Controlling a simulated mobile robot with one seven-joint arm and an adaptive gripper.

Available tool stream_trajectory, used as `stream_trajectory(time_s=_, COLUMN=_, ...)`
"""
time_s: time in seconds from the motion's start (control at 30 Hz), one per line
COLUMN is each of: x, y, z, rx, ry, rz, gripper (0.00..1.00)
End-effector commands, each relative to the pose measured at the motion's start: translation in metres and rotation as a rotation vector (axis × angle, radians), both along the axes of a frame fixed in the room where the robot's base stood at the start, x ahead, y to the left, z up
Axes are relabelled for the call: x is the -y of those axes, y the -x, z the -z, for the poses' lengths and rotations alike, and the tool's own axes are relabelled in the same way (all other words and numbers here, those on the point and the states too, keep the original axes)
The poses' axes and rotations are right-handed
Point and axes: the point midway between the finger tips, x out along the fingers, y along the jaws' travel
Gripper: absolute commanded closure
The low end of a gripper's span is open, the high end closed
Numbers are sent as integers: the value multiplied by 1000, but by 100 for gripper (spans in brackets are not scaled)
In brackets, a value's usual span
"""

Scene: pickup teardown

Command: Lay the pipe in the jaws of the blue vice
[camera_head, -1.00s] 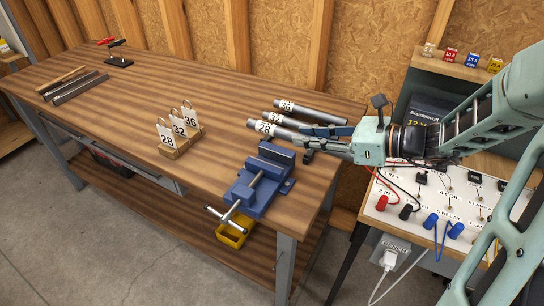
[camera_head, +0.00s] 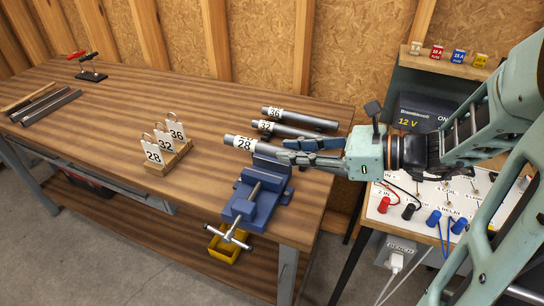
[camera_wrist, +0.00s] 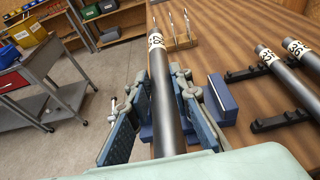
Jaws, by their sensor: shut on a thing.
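The grey pipe tagged 28 (camera_head: 264,147) is held in my gripper (camera_head: 310,155), whose fingers are shut around it. Its tagged end points left, just behind and above the blue vice (camera_head: 248,205). In the wrist view the pipe (camera_wrist: 163,105) runs lengthwise between the two finger pads (camera_wrist: 160,110), its tag at the far end. A blue vice part (camera_wrist: 222,98) shows below and right of the pipe there. The pipe appears above the jaws rather than between them. My fingers hide part of the pipe and the vice's back.
Pipes tagged 32 (camera_head: 290,130) and 36 (camera_head: 305,121) lie behind, on black rests (camera_wrist: 283,122). A wooden block with number tags (camera_head: 168,160) stands left of the vice. A wired panel (camera_head: 440,203) stands right. The bench's middle is clear.

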Motion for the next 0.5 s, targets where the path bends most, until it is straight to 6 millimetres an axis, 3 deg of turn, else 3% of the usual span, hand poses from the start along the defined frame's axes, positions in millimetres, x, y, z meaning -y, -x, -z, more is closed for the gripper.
stream_trajectory(time_s=0.2, x=-21, y=-46, z=23, rx=-1, ry=-4, rz=-4, gripper=100)
stream_trajectory(time_s=0.5, x=-34, y=-81, z=66, rx=0, ry=-3, rz=-2, gripper=100)
